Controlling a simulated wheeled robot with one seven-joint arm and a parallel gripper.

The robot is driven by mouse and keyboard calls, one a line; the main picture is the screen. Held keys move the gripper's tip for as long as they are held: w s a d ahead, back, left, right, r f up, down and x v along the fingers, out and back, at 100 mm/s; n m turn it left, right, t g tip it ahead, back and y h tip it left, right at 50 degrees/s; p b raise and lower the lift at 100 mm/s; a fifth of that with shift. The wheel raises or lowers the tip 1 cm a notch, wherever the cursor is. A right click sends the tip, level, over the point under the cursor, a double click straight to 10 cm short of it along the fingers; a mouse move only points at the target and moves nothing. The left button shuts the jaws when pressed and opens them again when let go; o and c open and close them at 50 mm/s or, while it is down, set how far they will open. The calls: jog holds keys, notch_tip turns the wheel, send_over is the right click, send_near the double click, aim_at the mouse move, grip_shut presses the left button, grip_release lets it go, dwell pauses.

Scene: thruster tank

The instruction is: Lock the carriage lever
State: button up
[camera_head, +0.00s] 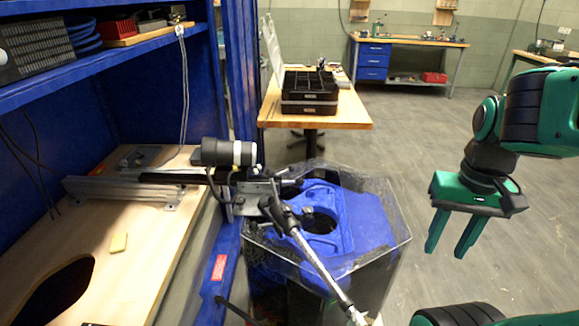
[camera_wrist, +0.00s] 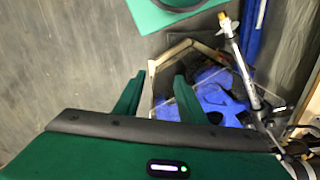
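A metal carriage bracket (camera_head: 252,197) sits at the end of a dark horizontal rail (camera_head: 150,177), at the left edge of the tank. A black and white cylinder (camera_head: 228,152) is mounted above it. A small dark handle-like part (camera_head: 291,183) sticks out to the right of the bracket; I cannot tell for sure whether it is the lever. My gripper (camera_head: 453,243) is open and empty, well to the right of the tank, fingers pointing down. In the wrist view its fingers (camera_wrist: 157,90) are apart with nothing between them; the carriage is not clear there.
The clear-walled tank (camera_head: 398,243) holds a blue part (camera_head: 372,222), also in the wrist view (camera_wrist: 210,92). A silver rod (camera_head: 322,268) slants across the tank's front. A table (camera_head: 350,117) with black trays stands behind. The floor right of the tank is open.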

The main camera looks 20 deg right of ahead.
jog(key=w+r+n, duration=0.4)
jog(key=w+n, duration=0.1)
jog(key=w, duration=0.9)
jog(key=n+t, duration=0.2)
jog(key=n, duration=1.3)
send_over(283, 172)
jog(key=s+d, duration=0.2)
notch_tip(283, 172, down, 4)
jog(key=shift+h, duration=0.4)
jog(key=f, duration=0.3)
jog(key=w+f, duration=0.1)
jog(key=f, duration=0.2)
jog(key=w+d+f, duration=0.1)
jog(key=f, duration=0.3)
jog(key=shift+w, duration=0.2)
